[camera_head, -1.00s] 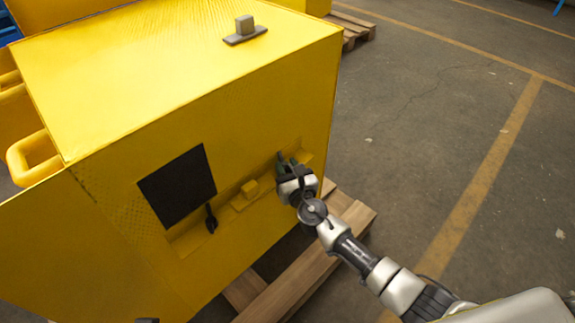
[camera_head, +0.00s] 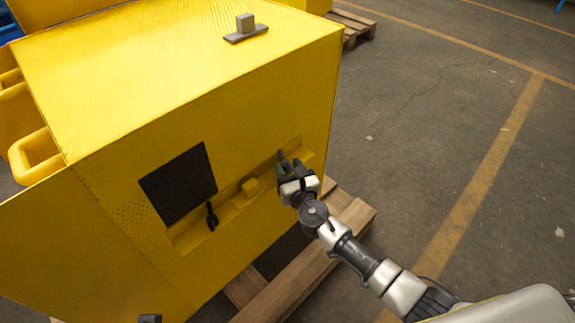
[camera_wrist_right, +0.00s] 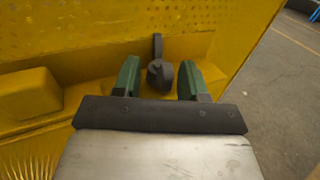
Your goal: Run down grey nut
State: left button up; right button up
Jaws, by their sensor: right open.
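A dark grey rounded piece with an upright stem, which looks like the grey nut (camera_wrist_right: 160,76), sits in the yellow recess in the right wrist view. My right gripper (camera_wrist_right: 158,80) is open, with one green finger on each side of the piece and visible gaps between. In the head view my right gripper (camera_head: 291,166) is at the right end of the recess on the front of the yellow machine (camera_head: 110,180). There it hides most of the piece. My left gripper is not clearly in view.
A yellow block (camera_head: 250,187) sits in the recess left of my right gripper. A black handle (camera_head: 212,217) and a black square panel (camera_head: 178,185) are further left. A grey block on a plate (camera_head: 245,27) stands on top. A wooden pallet (camera_head: 290,285) lies below.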

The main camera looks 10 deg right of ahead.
pick_arm(q)
jog(key=x, duration=0.3)
jog(key=p+x, duration=0.1)
jog(key=x, duration=0.1)
jog(key=shift+s+f, duration=0.1)
jog(key=shift+s, duration=0.3)
pick_arm(e)
jog(key=s+d, duration=0.1)
jog(key=s, duration=0.8)
jog(key=shift+s+d, duration=0.35)
jog(key=shift+s, duration=0.05)
